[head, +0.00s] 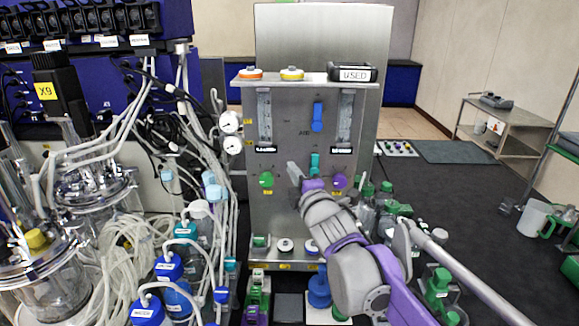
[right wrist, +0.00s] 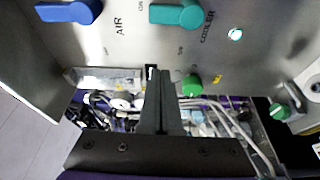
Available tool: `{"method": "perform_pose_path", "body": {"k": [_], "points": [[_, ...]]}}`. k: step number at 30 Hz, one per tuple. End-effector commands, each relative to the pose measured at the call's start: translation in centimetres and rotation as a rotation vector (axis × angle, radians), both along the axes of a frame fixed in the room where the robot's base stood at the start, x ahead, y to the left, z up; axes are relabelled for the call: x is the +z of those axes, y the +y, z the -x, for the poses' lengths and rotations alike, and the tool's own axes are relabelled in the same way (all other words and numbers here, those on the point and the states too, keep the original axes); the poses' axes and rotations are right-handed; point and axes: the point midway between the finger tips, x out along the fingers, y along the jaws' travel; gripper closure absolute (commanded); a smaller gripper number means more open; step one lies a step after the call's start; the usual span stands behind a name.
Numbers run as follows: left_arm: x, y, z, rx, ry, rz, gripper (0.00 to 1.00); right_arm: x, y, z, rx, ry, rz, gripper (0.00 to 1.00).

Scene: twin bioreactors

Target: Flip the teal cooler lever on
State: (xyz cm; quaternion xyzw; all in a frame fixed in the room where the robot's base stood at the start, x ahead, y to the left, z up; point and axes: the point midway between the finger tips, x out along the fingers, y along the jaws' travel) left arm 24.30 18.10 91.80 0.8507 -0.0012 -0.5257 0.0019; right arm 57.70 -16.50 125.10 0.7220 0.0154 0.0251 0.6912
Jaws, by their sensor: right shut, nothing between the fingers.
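The teal cooler lever (head: 314,163) stands upright on the steel panel, low between the two flow tubes. In the right wrist view it lies across the top (right wrist: 177,15) beside the word COOLER. My right gripper (head: 293,168) is shut and empty, its tip just left of the lever in the head view. In the right wrist view its closed fingers (right wrist: 152,75) end below the lever in the picture, with a visible gap. I cannot tell how far the tip is from the panel. My left gripper is not in view.
A blue lever (head: 317,117), marked AIR, is above the teal one. A green knob (head: 266,180) and a purple knob (head: 339,181) flank it below. Tubing and blue-capped bottles (head: 168,267) crowd the left. Green-capped bottles (head: 366,191) stand behind my right arm.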

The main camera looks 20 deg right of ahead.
Motion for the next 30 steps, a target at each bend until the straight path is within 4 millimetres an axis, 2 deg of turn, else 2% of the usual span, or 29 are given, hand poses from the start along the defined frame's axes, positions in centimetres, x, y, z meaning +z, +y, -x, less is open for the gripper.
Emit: {"method": "perform_pose_path", "body": {"k": [1, 6, 12, 27, 30], "points": [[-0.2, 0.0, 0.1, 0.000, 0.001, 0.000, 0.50, -0.1, -0.1, 1.2, -0.001, 0.000, 0.000, 1.00], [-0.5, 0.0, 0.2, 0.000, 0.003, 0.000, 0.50, 0.0, -0.3, 4.2, -0.001, 0.000, 0.000, 1.00], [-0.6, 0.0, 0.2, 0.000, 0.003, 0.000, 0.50, 0.1, -0.4, 6.1, -0.001, 0.000, 0.000, 1.00], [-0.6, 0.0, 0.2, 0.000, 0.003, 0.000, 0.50, 0.2, -0.4, 6.5, -0.001, 0.000, -0.001, 1.00], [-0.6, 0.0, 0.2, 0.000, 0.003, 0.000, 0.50, -0.4, -0.6, 6.7, -0.010, 0.017, -0.023, 1.00]]}}
